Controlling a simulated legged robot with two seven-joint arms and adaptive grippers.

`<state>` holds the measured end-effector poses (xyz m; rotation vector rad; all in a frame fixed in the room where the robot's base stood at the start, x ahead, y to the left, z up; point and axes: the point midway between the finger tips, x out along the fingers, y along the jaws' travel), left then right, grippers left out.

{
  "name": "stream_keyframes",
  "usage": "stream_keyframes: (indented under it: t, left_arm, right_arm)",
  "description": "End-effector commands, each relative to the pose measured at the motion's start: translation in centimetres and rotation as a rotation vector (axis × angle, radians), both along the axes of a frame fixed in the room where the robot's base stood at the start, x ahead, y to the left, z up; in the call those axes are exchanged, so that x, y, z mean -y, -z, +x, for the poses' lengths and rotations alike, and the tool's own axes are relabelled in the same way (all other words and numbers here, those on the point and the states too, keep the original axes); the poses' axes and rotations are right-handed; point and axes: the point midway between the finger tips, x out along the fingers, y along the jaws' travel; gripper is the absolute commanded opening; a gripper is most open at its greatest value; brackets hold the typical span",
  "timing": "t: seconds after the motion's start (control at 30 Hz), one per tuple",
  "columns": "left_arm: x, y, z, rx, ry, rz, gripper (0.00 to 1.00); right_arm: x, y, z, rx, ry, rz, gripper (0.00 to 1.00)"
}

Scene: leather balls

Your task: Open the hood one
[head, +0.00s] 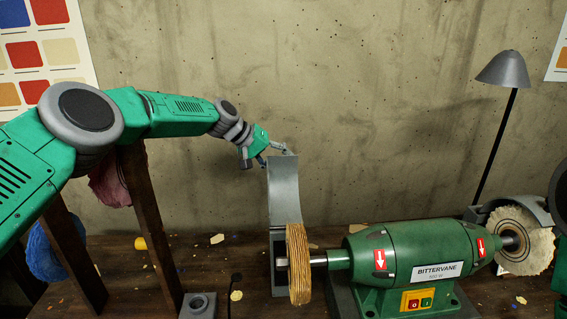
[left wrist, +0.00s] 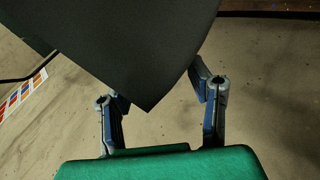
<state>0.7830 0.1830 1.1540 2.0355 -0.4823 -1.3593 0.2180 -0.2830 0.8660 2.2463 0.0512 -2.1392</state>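The grey metal hood (head: 284,185) at the left wheel of the green polishing machine stands raised, its curved plate rising above the tan, layered wheel (head: 298,265). My left gripper (head: 272,158) is at the hood's top edge, coming in from the left. In the left wrist view, the two fingers of my left gripper (left wrist: 160,108) are spread wide apart. A dark plate (left wrist: 130,50), which looks like the hood, reaches its corner between them. I cannot tell whether a finger touches it. My right gripper is not in view.
The green machine (head: 420,255) stands on the dark wooden bench (head: 215,255). A grey lamp (head: 503,70) stands behind. Wooden posts (head: 150,220) rise at the left, near a blue ball (head: 45,252).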

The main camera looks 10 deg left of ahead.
Motion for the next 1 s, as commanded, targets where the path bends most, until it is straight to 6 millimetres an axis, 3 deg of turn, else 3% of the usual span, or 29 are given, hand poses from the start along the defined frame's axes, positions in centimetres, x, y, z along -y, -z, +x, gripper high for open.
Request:
stream_keyframes:
  t: [0.37, 0.8, 1.0]
  left_arm:
    - [-0.2, -0.9, -0.5, -0.001, 0.003, 0.002, 0.46]
    - [-6.2, -6.6, -3.8, -0.001, 0.001, -0.003, 0.46]
    - [-7.4, -7.8, -4.5, -0.002, 0.001, -0.003, 0.46]
  right_arm:
    - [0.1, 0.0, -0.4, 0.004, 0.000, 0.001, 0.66]
    - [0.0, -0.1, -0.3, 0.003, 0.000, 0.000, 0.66]
    - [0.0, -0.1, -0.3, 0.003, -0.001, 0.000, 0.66]
